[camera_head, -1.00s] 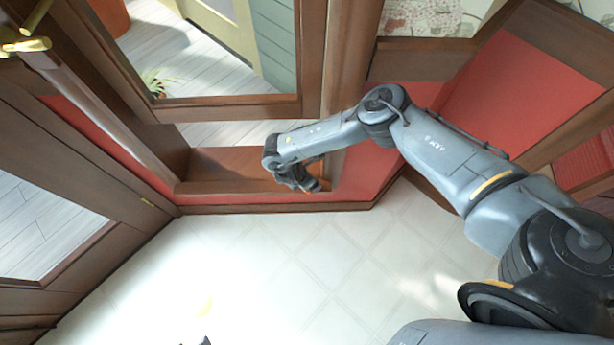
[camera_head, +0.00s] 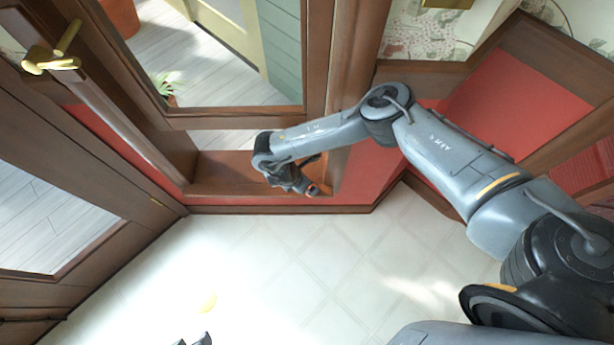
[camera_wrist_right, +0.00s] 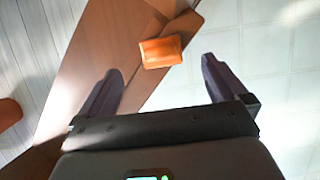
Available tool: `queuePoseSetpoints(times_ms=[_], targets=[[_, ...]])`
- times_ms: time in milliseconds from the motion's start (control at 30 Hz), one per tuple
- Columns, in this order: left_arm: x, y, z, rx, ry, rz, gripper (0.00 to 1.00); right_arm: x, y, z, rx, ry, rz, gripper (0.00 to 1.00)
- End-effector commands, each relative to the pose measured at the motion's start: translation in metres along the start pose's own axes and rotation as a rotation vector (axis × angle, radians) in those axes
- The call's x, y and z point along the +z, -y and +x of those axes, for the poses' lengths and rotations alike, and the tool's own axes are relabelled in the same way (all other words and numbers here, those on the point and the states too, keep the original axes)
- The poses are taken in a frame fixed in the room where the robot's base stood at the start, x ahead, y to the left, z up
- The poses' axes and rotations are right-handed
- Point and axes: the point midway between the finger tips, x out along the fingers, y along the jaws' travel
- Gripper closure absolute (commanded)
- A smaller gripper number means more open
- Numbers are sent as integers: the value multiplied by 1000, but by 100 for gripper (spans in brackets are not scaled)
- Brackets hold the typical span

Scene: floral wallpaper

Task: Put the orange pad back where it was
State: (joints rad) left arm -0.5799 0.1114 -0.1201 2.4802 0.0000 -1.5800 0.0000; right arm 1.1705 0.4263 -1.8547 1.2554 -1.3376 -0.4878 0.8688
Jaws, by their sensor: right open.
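The orange pad (camera_wrist_right: 161,51) lies near the edge of a brown wooden ledge in the right wrist view. It appears just beyond and between the fingers of my right gripper (camera_wrist_right: 158,82), apart from both. My right gripper is open and empty; it also shows low over the wooden sill in the head view (camera_head: 304,188). There the arm and gripper make the pad hard to make out. Dark tips at the bottom edge of the head view seem to be my left gripper (camera_head: 195,340); most of it is out of frame.
The wooden door frame (camera_head: 315,60) and red lower wall (camera_head: 525,105) stand close around my right arm. An open door with a brass handle (camera_head: 52,62) is at the left.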

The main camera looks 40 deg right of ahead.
Motion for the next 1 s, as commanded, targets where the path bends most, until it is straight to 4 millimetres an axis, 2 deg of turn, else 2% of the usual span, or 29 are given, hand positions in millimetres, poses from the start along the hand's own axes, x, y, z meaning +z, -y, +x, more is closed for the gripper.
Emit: queuePoseSetpoints(times_ms=[33,100,333,467,567,667,733,800,867,900,1000], targets=[[-3,0,-8,0,0,0,49,1,0,-12,0,0,-1,1],[-4,1,-12,-1,0,2,49,1,0,-20,0,0,0,1],[-5,3,-17,-7,1,8,49,-1,1,-34,0,-2,-2,1],[-5,4,-17,-10,2,13,49,-24,8,-34,9,-45,-24,1],[-5,4,-17,-11,2,13,49,-68,22,-38,33,-132,-62,1],[-5,4,-17,-10,1,13,49,-134,46,-53,73,-277,-101,1],[-5,4,-17,-10,1,12,49,-189,66,-75,110,-411,-111,1],[-5,3,-17,-9,1,11,49,-240,85,-110,154,-559,-88,1],[-5,3,-17,-7,1,9,49,-273,96,-144,189,-676,-38,1],[-5,2,-17,-7,1,8,49,-288,100,-168,210,-746,6,1],[-5,2,-17,-5,1,6,49,-303,100,-219,247,-884,162,1]])
